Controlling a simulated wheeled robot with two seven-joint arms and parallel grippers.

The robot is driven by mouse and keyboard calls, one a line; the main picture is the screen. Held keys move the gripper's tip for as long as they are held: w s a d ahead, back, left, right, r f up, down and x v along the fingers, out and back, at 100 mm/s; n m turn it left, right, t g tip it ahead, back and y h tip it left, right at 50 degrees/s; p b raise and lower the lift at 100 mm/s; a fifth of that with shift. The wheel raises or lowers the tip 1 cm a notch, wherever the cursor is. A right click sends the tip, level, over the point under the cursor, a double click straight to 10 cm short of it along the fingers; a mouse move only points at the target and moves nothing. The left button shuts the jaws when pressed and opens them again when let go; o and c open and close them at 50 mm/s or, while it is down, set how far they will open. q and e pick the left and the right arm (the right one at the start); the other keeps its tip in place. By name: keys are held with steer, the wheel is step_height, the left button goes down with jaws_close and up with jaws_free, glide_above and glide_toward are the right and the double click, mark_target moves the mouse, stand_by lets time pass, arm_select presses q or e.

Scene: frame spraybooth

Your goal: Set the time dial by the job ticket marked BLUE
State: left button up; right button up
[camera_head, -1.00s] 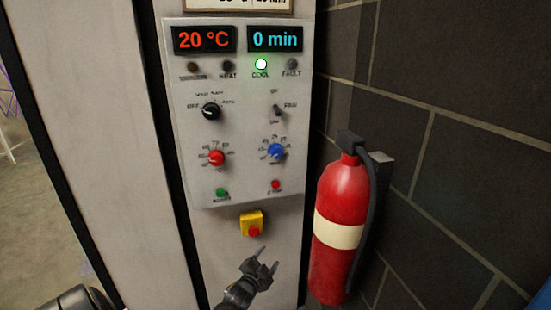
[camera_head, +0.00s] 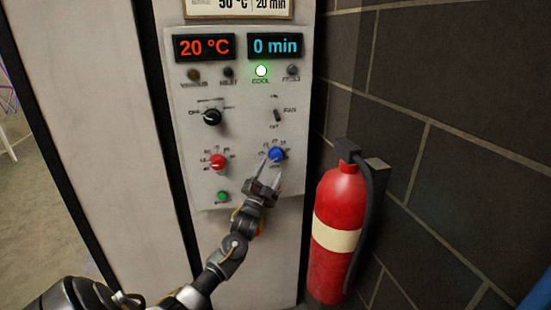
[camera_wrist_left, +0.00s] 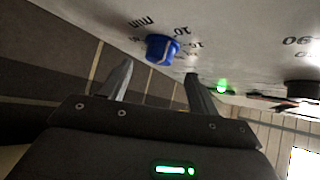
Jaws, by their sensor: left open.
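The blue time dial (camera_head: 275,154) is on the control panel at lower right, below a display (camera_head: 275,46) reading 0 min. It also shows in the left wrist view (camera_wrist_left: 162,48), with printed numbers and "min" around it. My left gripper (camera_head: 267,175) is open just below and in front of the dial. In the left wrist view its two fingers (camera_wrist_left: 158,76) point toward the dial, one to each side, and do not grip it. A ticket (camera_head: 238,8) above the panel reads 50 °C and 20 min; its top is cut off. My right gripper is not in view.
A red knob (camera_head: 217,162) and green button (camera_head: 222,197) sit left of my gripper. A black knob (camera_head: 212,117) and fan switch (camera_head: 277,115) are above. A red fire extinguisher (camera_head: 337,205) hangs at the right.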

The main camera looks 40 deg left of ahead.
mark_target(276, 159)
arm_select(q)
steer(key=p+x, duration=0.1)
steer(key=x, duration=0.4)
steer(key=shift+w, duration=0.1)
steer(key=c, duration=0.9)
